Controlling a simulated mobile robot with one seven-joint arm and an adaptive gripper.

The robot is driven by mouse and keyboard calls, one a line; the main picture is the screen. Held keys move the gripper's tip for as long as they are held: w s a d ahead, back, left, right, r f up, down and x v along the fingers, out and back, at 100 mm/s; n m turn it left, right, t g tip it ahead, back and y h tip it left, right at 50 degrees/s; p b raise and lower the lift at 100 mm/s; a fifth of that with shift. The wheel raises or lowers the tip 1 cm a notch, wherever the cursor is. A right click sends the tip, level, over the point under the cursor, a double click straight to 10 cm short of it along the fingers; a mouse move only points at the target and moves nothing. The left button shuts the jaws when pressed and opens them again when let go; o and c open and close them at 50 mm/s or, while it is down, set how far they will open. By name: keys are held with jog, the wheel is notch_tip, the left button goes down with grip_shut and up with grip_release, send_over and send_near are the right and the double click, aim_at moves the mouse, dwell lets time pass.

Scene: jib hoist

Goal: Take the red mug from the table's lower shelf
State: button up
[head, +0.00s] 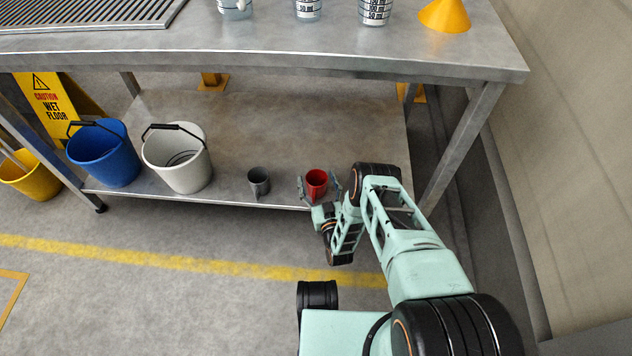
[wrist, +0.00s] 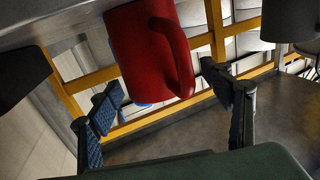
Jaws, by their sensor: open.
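The red mug (head: 316,178) stands upright near the front edge of the table's lower shelf (head: 270,125). My gripper (head: 319,185) is open, with one finger on either side of the mug in the head view. In the wrist view the mug (wrist: 143,55) appears large and tilted, its handle facing the right finger. It lies just beyond the tips of my open gripper (wrist: 167,96) there. I see space between the mug and the fingers; contact is not clear. My arm hides part of the shelf right of the mug.
A grey mug (head: 258,182) stands left of the red one. Farther left on the shelf are a white bucket (head: 178,165) and a blue bucket (head: 103,155). The tabletop (head: 270,38) overhangs the shelf, and a table leg (head: 462,140) stands to the right.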

jog(key=shift+c, duration=0.4)
jog(key=c, duration=1.2)
jog(key=shift+r, duration=0.1)
